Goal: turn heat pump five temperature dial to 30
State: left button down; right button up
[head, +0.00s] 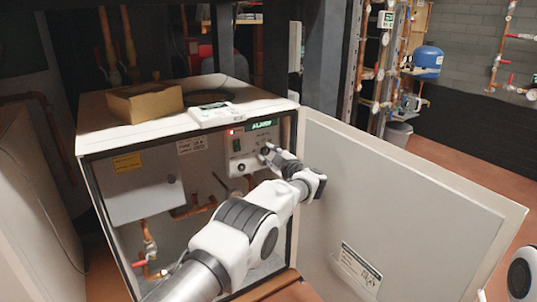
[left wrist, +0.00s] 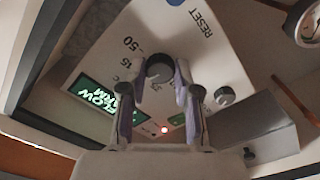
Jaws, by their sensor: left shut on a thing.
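The heat pump is an open white cabinet with a control panel (head: 252,140) at its upper right inside. My left gripper (head: 268,151) reaches the panel from the front and is shut on the temperature dial. In the left wrist view, the dark round dial (left wrist: 159,67) sits between the two fingertips of my left gripper (left wrist: 161,82). The marks 15 and 50 show beside the dial, with RESET printed farther off. The dial's pointer cannot be made out. A lit green display (left wrist: 97,99) shows partly readable text, and a red light (left wrist: 165,130) glows. My right gripper is not in view.
The open cabinet door (head: 400,205) stands to the right of my left arm. A cardboard-coloured box (head: 145,102) and a white device (head: 212,113) lie on the cabinet top. A smaller knob (left wrist: 224,96) sits near the dial. Copper pipes run below the panel.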

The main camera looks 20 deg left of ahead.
pick_arm(q)
jog(key=shift+n, duration=0.6)
jog(key=c, duration=0.8)
grip_release()
jog(key=v, duration=1.2)
jog(key=shift+f, duration=0.1)
